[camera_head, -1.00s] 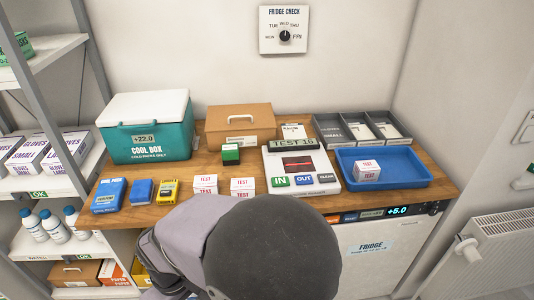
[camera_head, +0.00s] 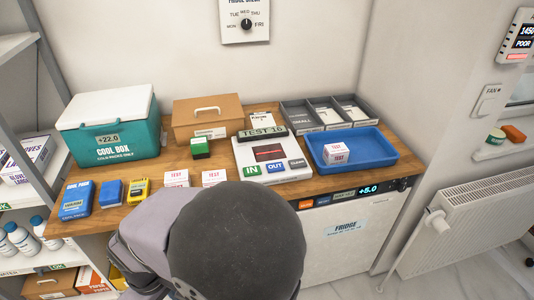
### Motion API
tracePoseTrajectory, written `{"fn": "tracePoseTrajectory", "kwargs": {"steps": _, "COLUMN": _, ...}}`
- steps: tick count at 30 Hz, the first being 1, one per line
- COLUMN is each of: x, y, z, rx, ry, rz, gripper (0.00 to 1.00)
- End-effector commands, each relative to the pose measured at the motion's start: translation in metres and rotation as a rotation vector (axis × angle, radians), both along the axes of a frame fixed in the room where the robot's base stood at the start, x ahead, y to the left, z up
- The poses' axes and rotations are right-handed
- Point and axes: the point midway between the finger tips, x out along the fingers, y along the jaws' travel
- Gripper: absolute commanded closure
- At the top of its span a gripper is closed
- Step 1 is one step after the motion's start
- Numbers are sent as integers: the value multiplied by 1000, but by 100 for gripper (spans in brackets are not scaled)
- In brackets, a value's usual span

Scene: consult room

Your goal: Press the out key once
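A white keypad device (camera_head: 272,153) stands on the wooden counter, with a display (camera_head: 262,132) reading "TEST 10" or similar. Along its front edge are a green IN key (camera_head: 252,170), a blue OUT key (camera_head: 275,167) and a dark CLEAR key (camera_head: 297,163). The OUT key is in plain sight with nothing on it. My arm's rounded dark link fills the lower middle of the view, in front of the counter. My gripper is not visible.
A blue tray (camera_head: 386,156) holding a TEST box (camera_head: 335,153) is right of the device. A green-topped block (camera_head: 200,147), TEST boxes (camera_head: 176,178), a yellow gadget (camera_head: 138,190) and a teal cool box (camera_head: 112,143) are to the left. Grey bins (camera_head: 364,103) stand behind.

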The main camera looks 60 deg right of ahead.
Motion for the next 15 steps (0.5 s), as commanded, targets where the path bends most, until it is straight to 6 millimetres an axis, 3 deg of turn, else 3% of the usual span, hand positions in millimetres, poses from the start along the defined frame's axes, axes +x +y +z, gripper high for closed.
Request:
{"fn": "tracePoseTrajectory", "kwargs": {"steps": 1, "x": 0, "y": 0, "z": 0, "rx": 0, "ry": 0, "rz": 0, "gripper": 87}}
{"fn": "tracePoseTrajectory", "kwargs": {"steps": 3, "x": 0, "y": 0, "z": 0, "rx": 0, "ry": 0, "rz": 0, "gripper": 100}}
{"fn": "tracePoseTrajectory", "kwargs": {"steps": 15, "x": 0, "y": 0, "z": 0, "rx": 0, "ry": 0, "rz": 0, "gripper": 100}}
